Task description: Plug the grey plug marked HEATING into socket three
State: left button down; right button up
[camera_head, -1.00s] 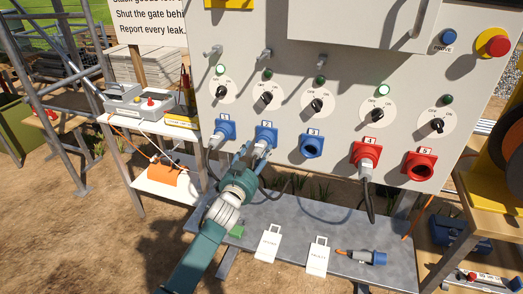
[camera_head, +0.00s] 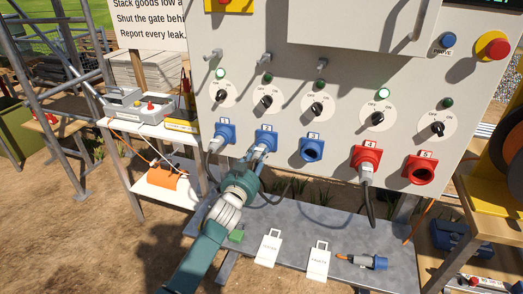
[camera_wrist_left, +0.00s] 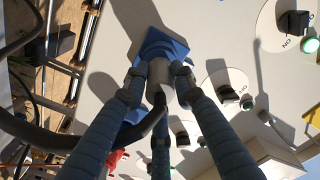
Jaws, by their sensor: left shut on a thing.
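The panel has a row of numbered sockets. Blue socket three (camera_head: 312,149) is empty with its round opening facing out. My left gripper (camera_head: 259,155) is at blue socket 2 (camera_head: 265,137). In the left wrist view its fingers (camera_wrist_left: 158,80) are shut around a grey plug (camera_wrist_left: 159,73) at the blue socket (camera_wrist_left: 158,45), with a black cable trailing from it. I cannot read any marking on this plug. Another grey plug (camera_head: 215,145) sits in blue socket 1 (camera_head: 225,129). My right gripper is not in view.
Red socket 4 (camera_head: 366,156) holds a plug with a hanging cable; red socket 5 (camera_head: 419,170) is empty. On the metal bench (camera_head: 290,226) below lie two white tags (camera_head: 268,249) and a loose blue-ended plug (camera_head: 368,262). Rotary switches sit above the sockets.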

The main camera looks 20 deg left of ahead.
pick_arm(q)
jog(key=shift+s+f, duration=0.1)
jog(key=shift+s, duration=0.05)
jog(key=shift+s+r+p, duration=0.2)
jog(key=shift+s+p, duration=0.2)
jog(key=shift+s, duration=0.05)
jog(key=shift+s+f, duration=0.1)
jog(key=shift+s, duration=0.05)
jog(key=shift+s+p, duration=0.5)
jog(key=shift+s, duration=0.1)
jog(key=shift+s+a+p, duration=0.1)
jog(key=shift+s+p, duration=0.95)
jog(key=shift+s, duration=1.1)
